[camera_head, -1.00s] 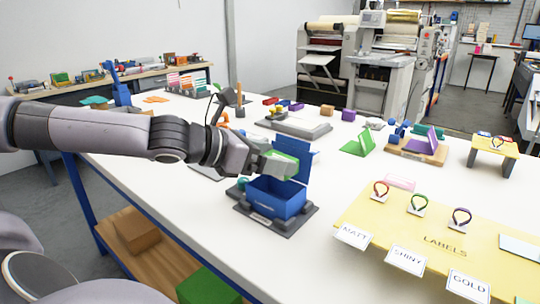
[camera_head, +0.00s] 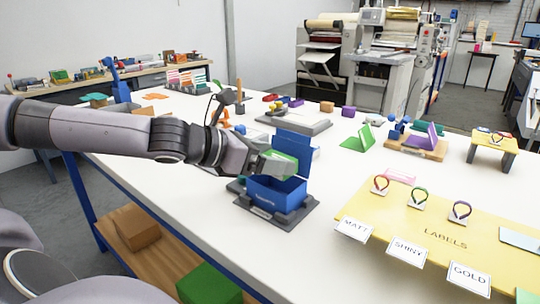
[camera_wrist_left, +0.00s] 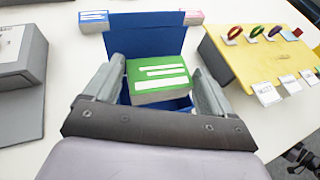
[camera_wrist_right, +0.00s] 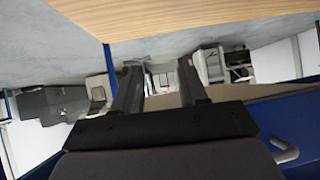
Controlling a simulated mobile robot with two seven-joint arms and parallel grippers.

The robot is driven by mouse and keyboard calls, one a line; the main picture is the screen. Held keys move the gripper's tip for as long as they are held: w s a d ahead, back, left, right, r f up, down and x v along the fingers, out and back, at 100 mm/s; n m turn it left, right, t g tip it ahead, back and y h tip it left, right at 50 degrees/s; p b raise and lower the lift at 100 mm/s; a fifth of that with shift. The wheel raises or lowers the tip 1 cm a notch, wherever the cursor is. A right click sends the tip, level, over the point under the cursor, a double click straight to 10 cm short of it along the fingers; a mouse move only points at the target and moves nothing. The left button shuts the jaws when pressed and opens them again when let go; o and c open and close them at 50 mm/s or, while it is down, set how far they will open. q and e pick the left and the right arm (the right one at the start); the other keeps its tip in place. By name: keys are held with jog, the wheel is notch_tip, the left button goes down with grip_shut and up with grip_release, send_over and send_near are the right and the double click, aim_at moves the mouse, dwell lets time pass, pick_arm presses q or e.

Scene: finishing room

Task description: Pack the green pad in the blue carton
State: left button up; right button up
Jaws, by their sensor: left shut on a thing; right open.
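My left gripper (camera_head: 277,166) is shut on the green pad (camera_head: 285,157), which is a block with a green top, white stripes and pale sides. In the left wrist view, the pad (camera_wrist_left: 158,75) sits between the two fingers of the left gripper (camera_wrist_left: 157,78). The blue carton (camera_head: 277,197) stands on a dark grey base with its lid (camera_head: 291,148) raised at the back. The pad is over the carton's opening; its underside and the carton's floor are hidden. In the right wrist view, my right gripper (camera_wrist_right: 158,78) is open and empty, away from the carton.
The yellow labels board (camera_head: 445,238) with rings and cards lies to the right on the white table. A grey block (camera_head: 293,122) stands behind the carton.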

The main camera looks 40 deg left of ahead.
pick_arm(q)
jog(key=shift+f+b, duration=1.1)
jog(key=shift+f, duration=0.1)
dwell(0.7)
jog(key=o, duration=0.9)
